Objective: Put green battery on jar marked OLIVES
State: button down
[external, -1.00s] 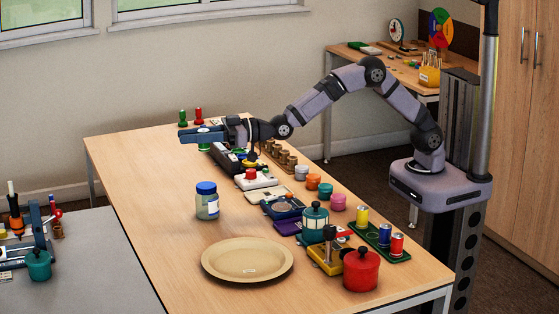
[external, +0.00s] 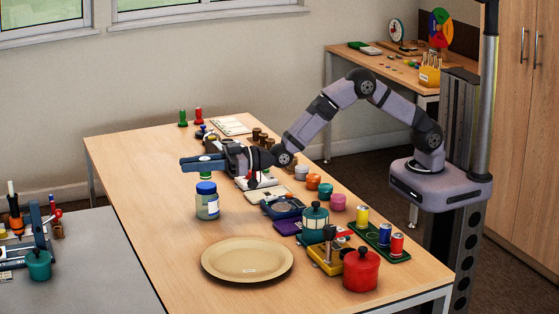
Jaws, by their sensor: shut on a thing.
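My gripper (external: 200,164) is shut on the green battery (external: 206,175), whose lower part shows below the jaws as a green and white piece. The jaws hide its upper part. A glass jar with a blue lid (external: 206,189) stands upright on the table. Its label is too small to read. The battery shows just above the lid in the picture; I cannot tell whether it touches the lid or is a little behind it.
A green tray (external: 401,257) holds yellow, blue and red batteries at the right. A tan plate (external: 247,274) lies in front of the jar. Several devices and small pots line the table's right side. The table left of the jar is clear.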

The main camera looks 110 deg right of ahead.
jog(key=shift+f, duration=0.85)
jog(key=shift+f, duration=0.25)
jog(key=c, duration=1.4)
grip_release()
jog(key=shift+c, duration=0.2)
jog(key=shift+r, duration=0.15)
jog(key=shift+s, duration=0.35)
jog(key=s+a+b, duration=0.1)
jog(key=s+a, duration=0.1)
jog(key=s, duration=0.9)
jog(key=shift+s+r, duration=0.1)
